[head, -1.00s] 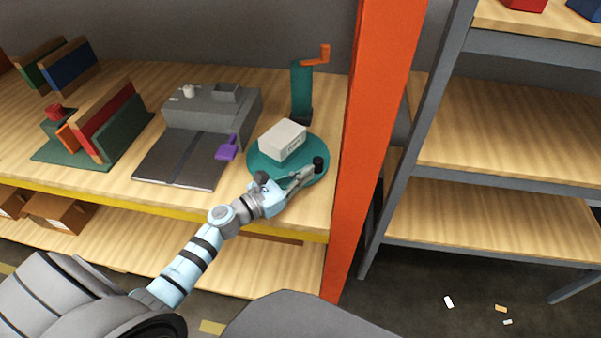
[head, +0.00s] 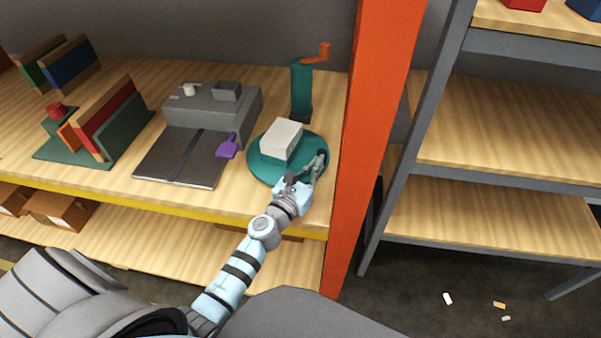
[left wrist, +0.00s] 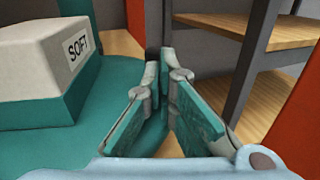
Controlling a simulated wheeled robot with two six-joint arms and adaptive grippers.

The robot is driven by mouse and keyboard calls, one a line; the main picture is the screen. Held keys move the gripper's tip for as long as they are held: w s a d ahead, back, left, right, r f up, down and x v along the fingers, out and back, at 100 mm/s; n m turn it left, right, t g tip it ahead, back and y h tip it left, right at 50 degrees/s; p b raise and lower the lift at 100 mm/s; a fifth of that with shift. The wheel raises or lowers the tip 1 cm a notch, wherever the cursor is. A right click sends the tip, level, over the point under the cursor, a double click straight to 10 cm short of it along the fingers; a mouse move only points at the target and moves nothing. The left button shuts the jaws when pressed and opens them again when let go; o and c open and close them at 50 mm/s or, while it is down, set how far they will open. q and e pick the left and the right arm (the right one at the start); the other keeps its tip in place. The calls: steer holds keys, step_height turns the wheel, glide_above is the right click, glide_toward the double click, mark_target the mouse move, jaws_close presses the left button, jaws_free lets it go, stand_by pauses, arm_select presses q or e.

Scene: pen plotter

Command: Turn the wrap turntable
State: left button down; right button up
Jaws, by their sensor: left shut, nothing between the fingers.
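The wrap turntable (head: 257,166) is a round teal disc near the shelf's front right edge; it also shows in the left wrist view (left wrist: 100,85). A pale box (head: 281,140) sits on it; in the left wrist view the box (left wrist: 40,60) shows a label reading SOFT. My left gripper (head: 321,158) is shut and empty at the disc's right rim. Its fingertips (left wrist: 157,70) meet in the left wrist view, beside the box and apart from it. The dark knob on the rim is not visible now. My right gripper is not in view.
An orange upright (head: 375,120) stands close to the right of the turntable. Behind the disc is a teal post with an orange crank (head: 302,88). A grey machine (head: 210,115) with a purple handle (head: 228,147) is at left.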

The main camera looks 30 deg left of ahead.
arm_select(q)
steer(key=shift+w+d+n+y+b, duration=0.15)
steer(key=shift+w+n+y+b, duration=0.45)
steer(key=shift+y, duration=0.45)
steer(key=shift+w+d+n+y+b, duration=0.1)
steer(key=shift+w+n+y+b, duration=0.25)
steer(key=shift+w+n+y, duration=0.5)
steer(key=shift+s+y, duration=0.25)
steer(key=shift+y, duration=0.05)
